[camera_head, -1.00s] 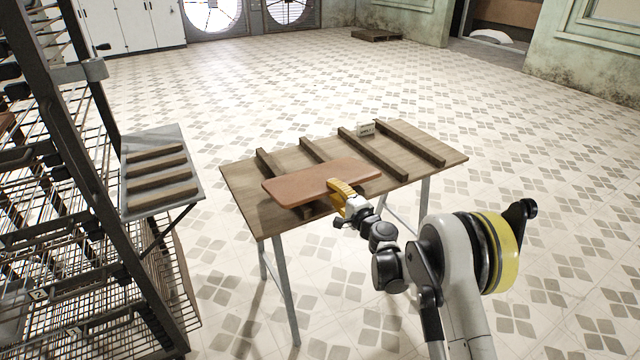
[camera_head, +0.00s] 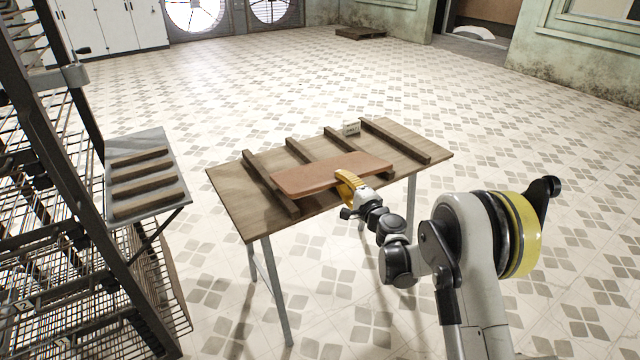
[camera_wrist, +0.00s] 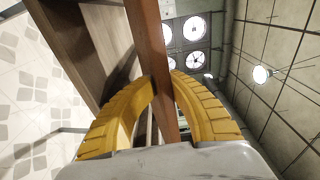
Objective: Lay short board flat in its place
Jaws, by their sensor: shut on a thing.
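The short board (camera_head: 318,174) is a flat reddish-brown plank with rounded corners. It is over the wooden table (camera_head: 232,190), above or on its left and middle battens; I cannot tell if it touches them. My gripper (camera_head: 347,184), with yellow curved fingers, is shut on the board's near long edge. In the wrist view the board (camera_wrist: 149,35) shows edge-on as a narrow strip, pinched between the two fingertips of my gripper (camera_wrist: 165,80). The board hides parts of the battens under it.
Several dark battens lie across the table, such as the leftmost (camera_head: 256,166) and the rightmost (camera_head: 396,139). A small pale card (camera_head: 351,129) stands at the back. A side shelf with ribs (camera_head: 120,196) and a wire rack (camera_head: 60,230) stand left. Floor behind is open.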

